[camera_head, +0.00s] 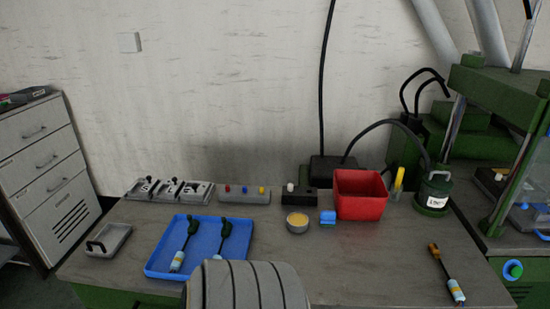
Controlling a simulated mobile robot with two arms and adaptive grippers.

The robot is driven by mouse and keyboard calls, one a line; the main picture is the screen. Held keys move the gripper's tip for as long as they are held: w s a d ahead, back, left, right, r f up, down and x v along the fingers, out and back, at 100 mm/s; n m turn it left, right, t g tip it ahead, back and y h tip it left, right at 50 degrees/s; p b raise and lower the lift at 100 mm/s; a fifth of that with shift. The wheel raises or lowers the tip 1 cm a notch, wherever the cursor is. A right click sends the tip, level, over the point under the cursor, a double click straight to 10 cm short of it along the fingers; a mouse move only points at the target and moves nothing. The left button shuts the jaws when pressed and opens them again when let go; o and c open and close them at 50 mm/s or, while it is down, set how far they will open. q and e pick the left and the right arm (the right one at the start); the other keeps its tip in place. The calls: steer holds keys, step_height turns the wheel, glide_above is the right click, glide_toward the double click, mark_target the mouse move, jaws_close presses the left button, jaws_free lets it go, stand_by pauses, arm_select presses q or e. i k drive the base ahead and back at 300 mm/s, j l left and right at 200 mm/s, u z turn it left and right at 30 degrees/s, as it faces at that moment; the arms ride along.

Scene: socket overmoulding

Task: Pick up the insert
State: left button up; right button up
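No part is clearly marked as the insert, so I cannot tell which it is. A long part (447,274) with an orange-brown end, dark shaft and pale blue-white end lies alone at the table's right. Two similar parts with dark green ends lie side by side in the blue tray (157,268): the left one (184,248) and the right one (223,236). Neither of my grippers can be made out. A grey ribbed form at the bottom middle covers the tray's front right corner.
Along the back of the grey table (360,275) stand a red bin (361,205), a green canister (433,193), a round tin (297,222) and a button strip (245,196). A green-framed machine (497,90) stands at right. The table's front right middle is clear.

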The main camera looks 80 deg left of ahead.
mark_target(168, 186)
steer(key=u, duration=3.3)
steer(key=i+j, duration=0.15)
steer(key=j, duration=0.2)
steer(key=i+j, duration=0.15)
steer(key=j, duration=0.15)
steer(key=i+j+u, duration=0.1)
steer(key=j, duration=0.25)
steer(key=i, duration=0.05)
